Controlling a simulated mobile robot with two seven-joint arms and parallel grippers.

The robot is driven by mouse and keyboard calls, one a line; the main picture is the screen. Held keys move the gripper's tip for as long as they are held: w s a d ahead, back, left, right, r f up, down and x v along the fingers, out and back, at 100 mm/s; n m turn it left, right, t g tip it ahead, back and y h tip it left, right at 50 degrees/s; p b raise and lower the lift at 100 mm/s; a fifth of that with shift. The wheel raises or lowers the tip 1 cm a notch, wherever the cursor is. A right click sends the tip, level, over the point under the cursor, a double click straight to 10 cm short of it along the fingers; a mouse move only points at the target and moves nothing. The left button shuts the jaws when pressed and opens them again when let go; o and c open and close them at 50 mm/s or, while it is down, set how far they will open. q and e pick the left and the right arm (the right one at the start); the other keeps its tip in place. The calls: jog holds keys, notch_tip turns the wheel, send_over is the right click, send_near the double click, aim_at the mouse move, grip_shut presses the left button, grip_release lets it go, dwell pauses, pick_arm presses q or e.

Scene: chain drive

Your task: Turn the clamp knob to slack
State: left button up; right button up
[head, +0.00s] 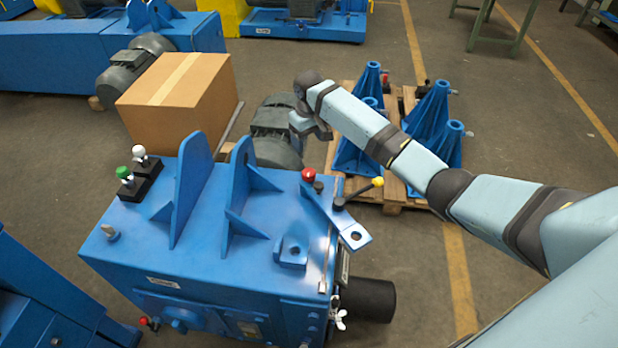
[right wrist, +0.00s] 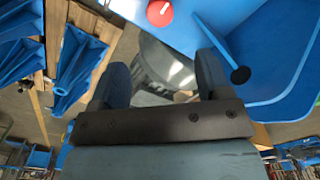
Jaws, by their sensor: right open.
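A red knob (head: 308,175) stands on the right part of the blue machine's top (head: 270,205), beside a lever with a yellow ball (head: 378,182). I take this red knob to be the clamp knob. In the right wrist view a red knob (right wrist: 160,13) with a white mark shows at the top edge, beyond the fingers. My right gripper (head: 311,130) is above and behind the red knob, apart from it. Its two dark fingers (right wrist: 165,82) are spread, with nothing between them. My left gripper is not in view.
Upright blue plates (head: 192,185) rise from the machine top, left of the red knob. A cardboard box (head: 180,92) and a grey motor (head: 277,130) stand behind. Blue stands on a pallet (head: 392,195) are at the back right. Green and white knobs (head: 124,172) are at left.

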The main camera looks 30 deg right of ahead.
aim_at(309, 172)
notch_tip(309, 172, down, 14)
jog(key=shift+r+b, duration=0.2)
jog(key=shift+b, duration=0.7)
jog(key=c, duration=0.9)
